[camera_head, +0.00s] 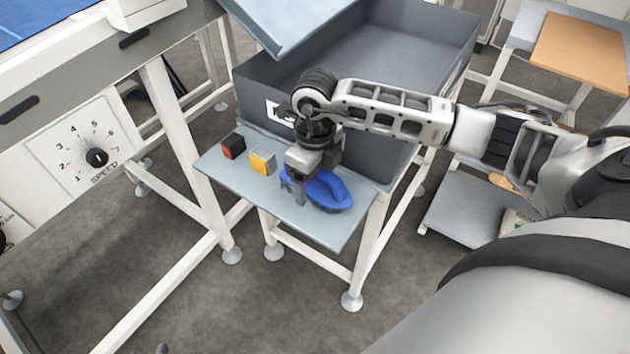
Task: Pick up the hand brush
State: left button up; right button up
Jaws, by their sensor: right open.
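A blue hand brush (330,190) lies on a small grey-blue shelf in front of a grey bin. My right gripper (298,190) points down over the brush's left part, with its arm coming in from the right. The gripper is open, and a finger shows at the near side of the brush. The gripper hides part of the brush, and I cannot tell whether the fingers touch it. My left gripper is not in view.
The shelf (225,168) also holds a black and red item (232,147) and a yellow item (262,160), left of the brush. The grey bin (262,95) stands behind. A white frame with a speed dial (96,157) is at left.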

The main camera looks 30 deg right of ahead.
jog(key=c, duration=1.1)
jog(key=shift+c, duration=0.2)
jog(key=shift+r, duration=0.1)
jog(key=shift+r, duration=0.5)
notch_tip(320, 180, up, 2)
jog(key=shift+r+b, duration=0.15)
jog(key=shift+b, duration=0.15)
jog(key=s+a+r, duration=0.9)
jog(key=a, duration=0.1)
jog(key=shift+s+a+r, duration=0.15)
jog(key=shift+s+r, duration=0.15)
